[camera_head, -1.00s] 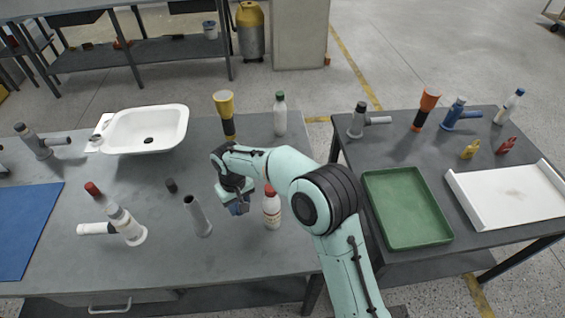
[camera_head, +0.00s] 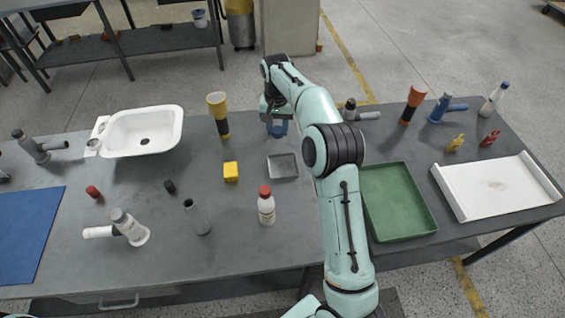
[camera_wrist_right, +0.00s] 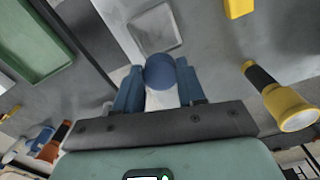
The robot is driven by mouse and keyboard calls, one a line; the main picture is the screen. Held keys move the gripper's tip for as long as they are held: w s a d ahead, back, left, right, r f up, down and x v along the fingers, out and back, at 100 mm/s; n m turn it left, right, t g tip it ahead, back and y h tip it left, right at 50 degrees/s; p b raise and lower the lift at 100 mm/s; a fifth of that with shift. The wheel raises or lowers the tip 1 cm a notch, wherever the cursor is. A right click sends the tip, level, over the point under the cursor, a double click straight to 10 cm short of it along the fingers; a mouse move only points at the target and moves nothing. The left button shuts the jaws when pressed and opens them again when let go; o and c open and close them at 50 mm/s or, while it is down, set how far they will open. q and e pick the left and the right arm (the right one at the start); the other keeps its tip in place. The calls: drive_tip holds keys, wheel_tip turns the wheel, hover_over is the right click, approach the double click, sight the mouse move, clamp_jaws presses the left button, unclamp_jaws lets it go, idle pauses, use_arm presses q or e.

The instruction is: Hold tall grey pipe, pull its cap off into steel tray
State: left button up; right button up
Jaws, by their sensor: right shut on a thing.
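A tall grey pipe (camera_head: 197,217) stands on the left table, and its top looks like a dark opening. A small dark cap (camera_head: 169,186) lies just behind it. The square steel tray (camera_head: 282,166) looks empty; it also shows in the right wrist view (camera_wrist_right: 156,31). My right gripper (camera_head: 277,126) is beyond the tray, away from the pipe. In the wrist view its blue fingers (camera_wrist_right: 159,92) are shut on a white bottle (camera_wrist_right: 161,99) with a round blue-looking top. The bottle is hidden by the gripper in the head view. My left gripper is out of view.
A yellow block (camera_head: 231,171) and a red-capped bottle (camera_head: 266,207) stand near the tray. A yellow-black torch (camera_head: 218,115) stands left of my right gripper. A white basin (camera_head: 143,132) and white fitting (camera_head: 130,229) are left. A green tray (camera_head: 396,201) is right.

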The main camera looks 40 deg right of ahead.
drive_tip(key=shift+w+d+r+m, duration=0.1)
drive_tip(key=shift+d+r+m, duration=0.2)
drive_tip(key=shift+d+r, duration=0.3)
drive_tip(key=shift+d+f, duration=0.15)
drive_tip(key=shift+d, duration=0.05)
drive_tip(key=b, duration=0.2)
hover_over(283, 168)
wheel_tip(283, 168, down, 8)
drive_tip(key=f, duration=0.1)
wheel_tip(283, 168, down, 6)
drive_tip(key=shift+w+r, duration=0.1)
drive_tip(key=shift+r, duration=0.05)
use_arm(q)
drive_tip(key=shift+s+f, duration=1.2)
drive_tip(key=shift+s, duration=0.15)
use_arm(e)
drive_tip(key=shift+f, duration=2.35)
drive_tip(key=shift+f, duration=0.2)
drive_tip(key=o, duration=1.2)
drive_tip(key=shift+c, duration=0.2)
